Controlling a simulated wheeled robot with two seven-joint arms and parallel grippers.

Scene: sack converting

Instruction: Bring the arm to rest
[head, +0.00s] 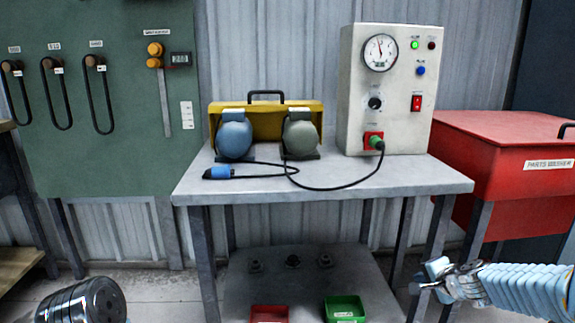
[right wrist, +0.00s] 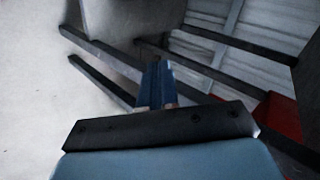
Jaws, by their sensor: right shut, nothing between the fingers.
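My right arm comes in from the lower right in the head view. Its gripper (head: 424,278) is in front of the bench's right front leg, below the level of the top. It is shut and empty. In the right wrist view the closed blue fingers (right wrist: 155,85) meet with nothing between them. My left gripper is out of view.
Red (head: 269,314) and green (head: 344,309) bins are on the lower shelf. A red parts washer (head: 490,130) stands right.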

